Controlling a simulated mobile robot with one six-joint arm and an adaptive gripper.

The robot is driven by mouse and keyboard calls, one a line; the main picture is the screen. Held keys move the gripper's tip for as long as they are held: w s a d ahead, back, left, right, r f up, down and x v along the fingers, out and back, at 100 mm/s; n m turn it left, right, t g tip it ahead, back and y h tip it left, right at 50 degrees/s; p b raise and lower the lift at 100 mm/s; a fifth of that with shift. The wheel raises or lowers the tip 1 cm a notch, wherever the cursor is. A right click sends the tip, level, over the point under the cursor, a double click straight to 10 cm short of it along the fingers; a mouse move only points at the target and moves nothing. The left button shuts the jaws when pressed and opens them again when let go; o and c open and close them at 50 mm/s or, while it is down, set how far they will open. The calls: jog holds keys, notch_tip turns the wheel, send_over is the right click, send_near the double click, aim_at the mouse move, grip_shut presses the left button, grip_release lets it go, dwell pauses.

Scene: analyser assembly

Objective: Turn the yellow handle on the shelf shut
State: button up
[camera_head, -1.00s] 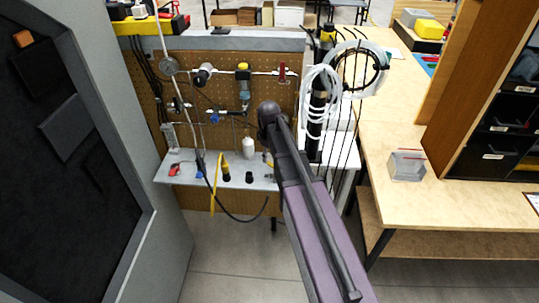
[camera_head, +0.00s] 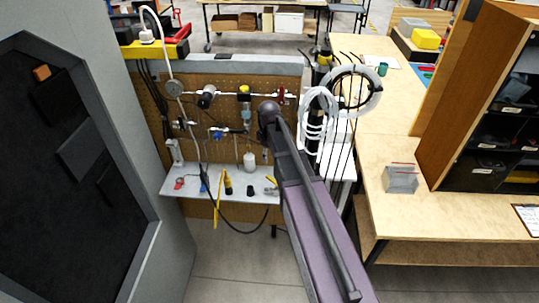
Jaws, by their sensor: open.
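The shelf (camera_head: 205,189) is a light grey ledge along the foot of a brown pegboard. A second yellow and black item (camera_head: 227,184) lies near the shelf's middle. My dark and purple arm reaches up from the bottom right to a rounded joint in front of the pegboard. My gripper is not visible; the arm hides what lies behind it.
Gauges and pipework (camera_head: 228,95) run across the pegboard (camera_head: 180,150). Coiled white tubing (camera_head: 318,110) hangs right of my arm. A grey cabinet (camera_head: 165,262) stands close on the left.

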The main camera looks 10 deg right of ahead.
jog(key=s+f+m+b, duration=0.4)
jog(key=s+m, duration=0.4)
jog(key=s, duration=0.6)
jog(key=s+f+m+b, duration=0.1)
jog(key=s+f+b, duration=0.2)
jog(key=f+b, duration=2.7)
jog(key=shift+a, duration=0.35)
dwell(0.4)
jog(key=shift+r, duration=0.1)
dwell(0.4)
